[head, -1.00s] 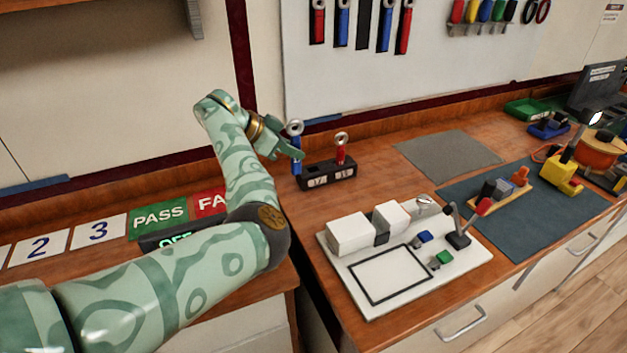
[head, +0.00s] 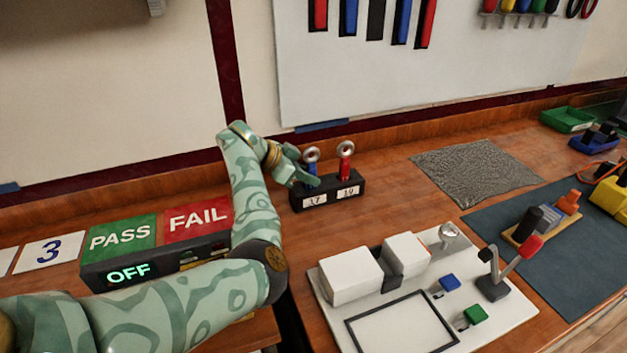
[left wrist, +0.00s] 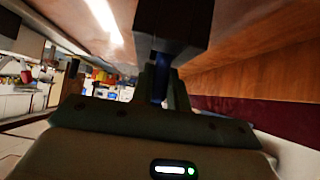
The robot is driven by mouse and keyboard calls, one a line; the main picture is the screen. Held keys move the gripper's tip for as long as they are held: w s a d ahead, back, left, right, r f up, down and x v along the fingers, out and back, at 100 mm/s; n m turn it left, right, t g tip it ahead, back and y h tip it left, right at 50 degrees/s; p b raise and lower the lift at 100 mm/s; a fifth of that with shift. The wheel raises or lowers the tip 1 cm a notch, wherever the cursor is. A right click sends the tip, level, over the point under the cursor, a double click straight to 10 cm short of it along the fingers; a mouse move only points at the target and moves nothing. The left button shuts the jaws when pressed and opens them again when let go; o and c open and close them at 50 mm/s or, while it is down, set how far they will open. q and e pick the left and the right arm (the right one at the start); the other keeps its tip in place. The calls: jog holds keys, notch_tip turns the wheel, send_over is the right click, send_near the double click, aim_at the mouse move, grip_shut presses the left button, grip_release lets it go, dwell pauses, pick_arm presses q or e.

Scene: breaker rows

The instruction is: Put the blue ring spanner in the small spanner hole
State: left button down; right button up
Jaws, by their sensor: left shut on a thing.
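The blue ring spanner (head: 311,156) stands upright in the left hole of the black holder (head: 329,198), over the label that looks like 17. Its ring end shows above my left gripper (head: 304,178), which is shut on its shaft just above the holder. In the left wrist view the blue shaft (left wrist: 160,82) is between my fingers (left wrist: 161,98) and runs to the dark holder (left wrist: 172,28). How deep it sits is hidden by the fingers. A red ring spanner (head: 345,162) stands in the right hole, over the label 19. My right gripper is not in view.
Left of the holder are a PASS sign (head: 122,237), a FAIL sign (head: 197,218) and a box reading OFF (head: 128,272). A white fixture board (head: 500,316) lies in front. A grey mat (head: 475,170) lies to the right. The pegboard hangs behind.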

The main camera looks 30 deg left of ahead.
pick_arm(q)
jog(key=shift+s+f, duration=0.1)
jog(key=shift+s, duration=0.1)
jog(key=shift+s+r, duration=0.2)
jog(key=shift+r, duration=0.05)
jog(key=shift+w+f, duration=0.1)
jog(key=shift+w, duration=0.05)
jog(key=c, duration=1.4)
grip_release()
jog(key=shift+o, duration=0.2)
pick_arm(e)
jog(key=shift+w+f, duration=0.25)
